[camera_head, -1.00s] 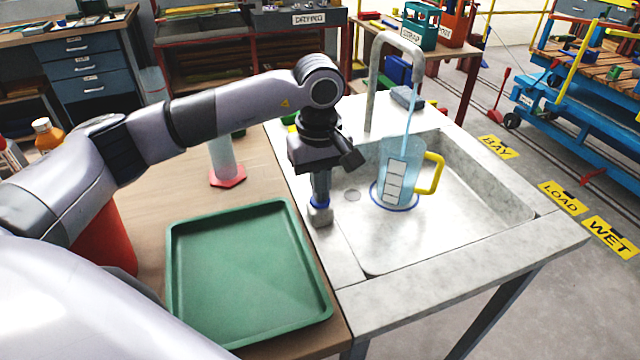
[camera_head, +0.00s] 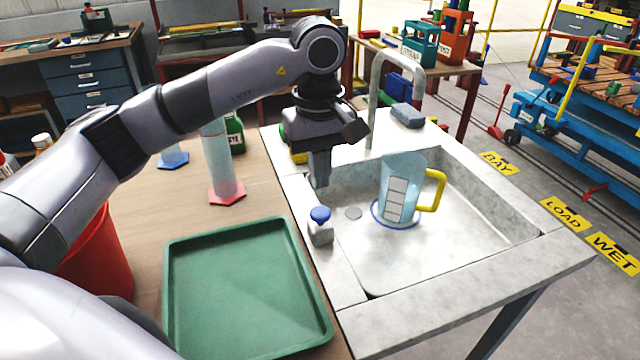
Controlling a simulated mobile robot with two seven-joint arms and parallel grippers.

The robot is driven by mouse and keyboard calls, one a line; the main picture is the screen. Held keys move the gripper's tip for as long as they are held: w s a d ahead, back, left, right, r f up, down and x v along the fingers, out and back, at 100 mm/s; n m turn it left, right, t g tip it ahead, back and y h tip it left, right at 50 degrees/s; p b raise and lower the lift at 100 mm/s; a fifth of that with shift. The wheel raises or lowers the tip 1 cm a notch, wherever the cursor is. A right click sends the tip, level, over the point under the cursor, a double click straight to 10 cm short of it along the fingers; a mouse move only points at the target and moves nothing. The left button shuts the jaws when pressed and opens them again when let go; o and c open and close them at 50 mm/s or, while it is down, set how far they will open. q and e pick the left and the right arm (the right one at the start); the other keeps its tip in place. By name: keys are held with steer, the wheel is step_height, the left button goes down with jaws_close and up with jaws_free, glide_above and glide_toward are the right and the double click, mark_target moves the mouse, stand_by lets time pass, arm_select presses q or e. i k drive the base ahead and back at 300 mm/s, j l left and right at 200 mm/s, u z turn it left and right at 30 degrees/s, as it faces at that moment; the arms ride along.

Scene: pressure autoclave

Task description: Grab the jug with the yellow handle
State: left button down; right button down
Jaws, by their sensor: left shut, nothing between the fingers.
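The clear jug with the yellow handle (camera_head: 402,187) stands upright in the sink basin, on a blue ring marked on the basin floor. Its handle points right, and a white scale is on its side. My left gripper (camera_head: 319,184) is shut and empty, pointing down above the sink's left rim, left of the jug and apart from it. Just below it, a small grey block with a blue top (camera_head: 320,226) sits on the rim. My right gripper is not in view.
The grey tap (camera_head: 374,95) arches behind the jug, with no stream from its spout. A green tray (camera_head: 172,300) lies on the bench left of the sink. A clear cylinder with a red base (camera_head: 222,165) stands behind the tray. The basin right of the jug is clear.

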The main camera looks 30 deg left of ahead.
mark_target(410, 190)
steer(key=k, duration=1)
